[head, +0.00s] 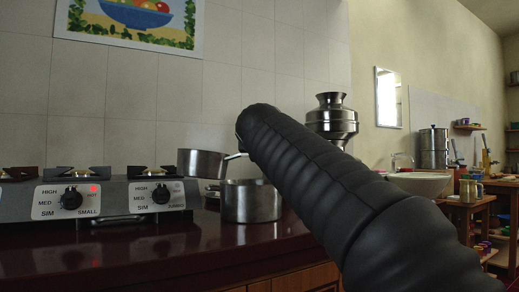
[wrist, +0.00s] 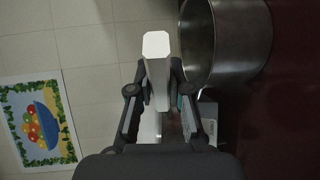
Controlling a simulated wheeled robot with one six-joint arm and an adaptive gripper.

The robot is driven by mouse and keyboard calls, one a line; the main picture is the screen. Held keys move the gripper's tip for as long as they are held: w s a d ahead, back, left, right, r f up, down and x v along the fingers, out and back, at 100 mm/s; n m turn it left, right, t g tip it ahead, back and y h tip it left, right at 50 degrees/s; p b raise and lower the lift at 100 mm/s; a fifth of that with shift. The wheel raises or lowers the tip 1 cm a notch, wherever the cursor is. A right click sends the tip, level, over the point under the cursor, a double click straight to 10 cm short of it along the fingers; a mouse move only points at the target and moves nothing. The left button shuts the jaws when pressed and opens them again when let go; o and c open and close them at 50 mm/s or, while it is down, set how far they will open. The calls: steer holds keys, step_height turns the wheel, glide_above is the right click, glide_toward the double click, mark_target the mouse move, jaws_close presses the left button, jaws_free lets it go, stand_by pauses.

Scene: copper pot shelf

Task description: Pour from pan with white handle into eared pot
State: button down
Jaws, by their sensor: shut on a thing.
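The pan (head: 202,164) shows in the head view in the air, nearly upright with a slight tilt to the right. Its white handle (wrist: 157,48) lies between the fingers of my gripper (wrist: 158,78), which is shut on it in the wrist view. In the head view my arm hides the gripper. The eared pot (head: 251,203) stands upright on the counter, below and to the right of the pan. In the wrist view it is the large metal pot (wrist: 238,42) at the upper right. The contents of both vessels and the pot's ears cannot be made out.
A stove (head: 105,199) with knobs stands left of the pot on the dark red counter (head: 130,262). A tall metal vessel (head: 333,122) stands behind my arm. The tiled wall (head: 240,60) with a fruit picture (head: 130,18) is behind. The counter's front edge is clear.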

steer(key=w+d+m+g+y+p, duration=0.1)
steer(key=w+d+m+g+p, duration=0.1)
steer(key=w+d+p, duration=0.2)
steer(key=shift+d+p, duration=0.55)
steer(key=shift+p, duration=0.1)
steer(key=shift+m+g+p, duration=0.3)
steer(key=shift+g+p, duration=0.1)
steer(key=shift+p, duration=0.35)
steer(key=shift+f+m+g+y+p, duration=0.3)
steer(key=shift+f+m+g+p, duration=0.15)
steer(key=shift+f+p, duration=0.45)
